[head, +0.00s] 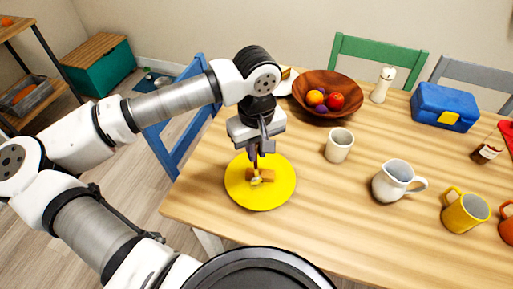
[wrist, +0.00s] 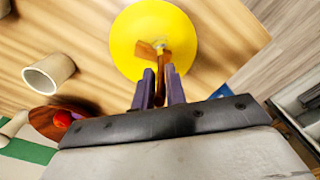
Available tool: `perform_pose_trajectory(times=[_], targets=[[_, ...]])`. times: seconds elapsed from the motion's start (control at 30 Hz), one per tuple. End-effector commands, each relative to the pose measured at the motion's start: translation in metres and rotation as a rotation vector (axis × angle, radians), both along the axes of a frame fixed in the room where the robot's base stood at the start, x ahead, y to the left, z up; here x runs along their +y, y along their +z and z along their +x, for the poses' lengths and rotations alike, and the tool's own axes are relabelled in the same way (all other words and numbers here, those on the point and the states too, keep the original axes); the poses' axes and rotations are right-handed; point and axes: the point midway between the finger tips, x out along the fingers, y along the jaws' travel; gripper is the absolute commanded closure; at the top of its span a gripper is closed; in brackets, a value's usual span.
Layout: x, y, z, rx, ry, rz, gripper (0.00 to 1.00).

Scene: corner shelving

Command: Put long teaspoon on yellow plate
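The yellow plate (head: 240,193) lies flat near the left front of the wooden table; it also shows in the wrist view (wrist: 125,38). My gripper (head: 259,161) points down just above the middle of the plate. A small orange-brown piece with a pale end (head: 257,179) shows at the plate's middle, below the fingertips. In the wrist view, my fingers (wrist: 160,78) stand a little apart, with something brown in line with the gap. I cannot tell whether this is the long teaspoon, or whether the fingers grip it. No other spoon is clearly visible.
A white cup (head: 339,146) stands right of the plate, with a white jug (head: 394,181) and yellow mug (head: 464,211) beyond. A brown fruit bowl (head: 318,108) is behind. A blue lunchbox (head: 444,107) is at the back right. A blue chair (head: 178,147) touches the left side.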

Motion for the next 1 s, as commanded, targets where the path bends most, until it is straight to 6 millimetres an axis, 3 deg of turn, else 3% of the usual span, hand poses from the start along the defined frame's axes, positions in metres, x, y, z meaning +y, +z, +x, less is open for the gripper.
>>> perform_pose_trajectory(times=[0.13, 0.57, 1.0], targets=[[0.0, 0.001, 0.0, 0.0, 0.0, 0.0, 0.7], [0.0, 0.01, 0.001, -0.003, 0.001, 0.001, 0.7], [0.0, 0.1, 0.001, -0.002, 0.0, 0.0, 0.7]])
